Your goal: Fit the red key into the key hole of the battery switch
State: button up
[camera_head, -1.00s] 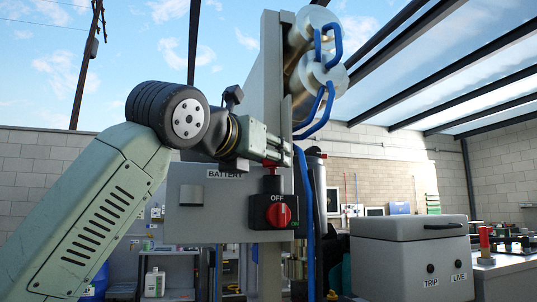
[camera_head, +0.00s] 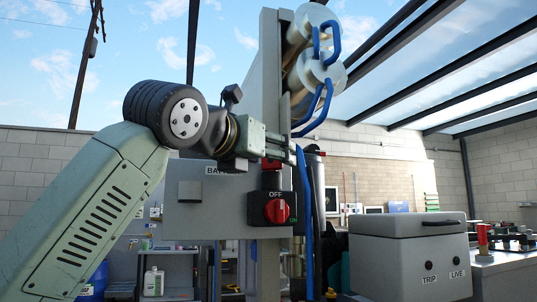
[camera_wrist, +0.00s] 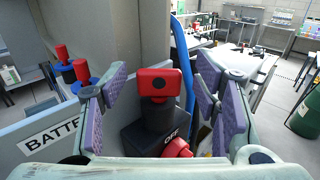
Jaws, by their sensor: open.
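The red key (camera_wrist: 157,82) stands upright on the black cylinder (camera_wrist: 158,120) on top of the battery switch. Its shaft does not show, and the key hole is hidden beneath it. The key also shows in the head view (camera_head: 271,164). The battery switch is a black box (camera_head: 256,208) with a red knob (camera_head: 277,211) and an OFF label. My gripper (camera_wrist: 160,90) is open around the key, with purple-padded fingers on both sides and a visible gap to each. In the head view my gripper (camera_head: 291,149) reaches in from the left, at the key's height.
The switch is on a grey panel with a BATTERY sign (camera_wrist: 52,133). A blue cable (camera_head: 305,195) runs down close behind the fingertips. Red and blue fittings (camera_wrist: 82,72) stand left of the gripper. A grey TRIP/LIVE box (camera_head: 390,268) stands to the right.

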jog(key=v, duration=1.2)
